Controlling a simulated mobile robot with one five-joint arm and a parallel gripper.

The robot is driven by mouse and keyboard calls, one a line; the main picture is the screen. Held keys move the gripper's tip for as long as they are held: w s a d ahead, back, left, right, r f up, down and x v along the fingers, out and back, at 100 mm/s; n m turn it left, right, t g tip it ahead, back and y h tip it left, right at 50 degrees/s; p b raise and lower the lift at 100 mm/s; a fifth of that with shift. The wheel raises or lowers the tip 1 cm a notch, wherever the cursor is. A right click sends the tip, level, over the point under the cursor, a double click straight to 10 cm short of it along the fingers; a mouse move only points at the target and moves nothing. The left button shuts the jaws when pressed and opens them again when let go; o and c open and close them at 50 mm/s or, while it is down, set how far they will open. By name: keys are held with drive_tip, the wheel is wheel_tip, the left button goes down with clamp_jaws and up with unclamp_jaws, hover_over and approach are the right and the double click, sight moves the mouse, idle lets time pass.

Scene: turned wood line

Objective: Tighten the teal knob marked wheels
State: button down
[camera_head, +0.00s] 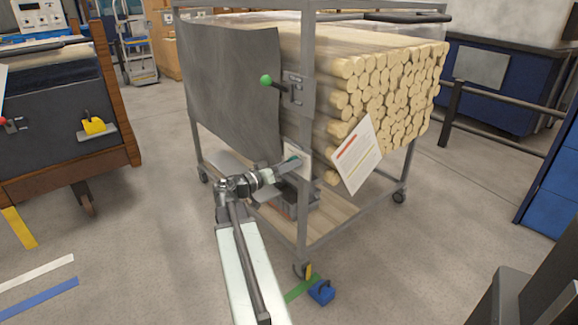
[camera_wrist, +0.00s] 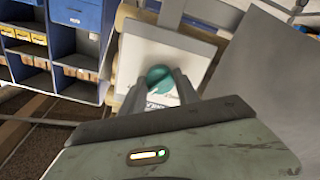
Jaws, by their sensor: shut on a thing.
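The teal knob (camera_wrist: 160,76) sits on a pale plate (camera_wrist: 190,49) in the wrist view, with partly covered dark lettering below it. My gripper (camera_wrist: 167,85) has its two fingers on either side of the knob and is shut on it. In the head view my gripper (camera_head: 288,164) reaches to the white plate (camera_head: 304,157) on the front post of the metal cart (camera_head: 302,215). The knob shows there only as a small teal spot at the fingertips. The lettering is too covered to read fully.
The cart holds a stack of wooden rods (camera_head: 385,85). A tilted paper sheet (camera_head: 357,153) hangs right of the plate. A green-balled lever (camera_head: 267,81) sticks out above. A blue block (camera_head: 321,291) lies by the front caster.

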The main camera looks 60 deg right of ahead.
drive_tip(key=shift+m, duration=0.9)
drive_tip(key=shift+w, duration=0.1)
drive_tip(key=c, duration=0.9)
unclamp_jaws()
drive_tip(key=v, duration=0.8)
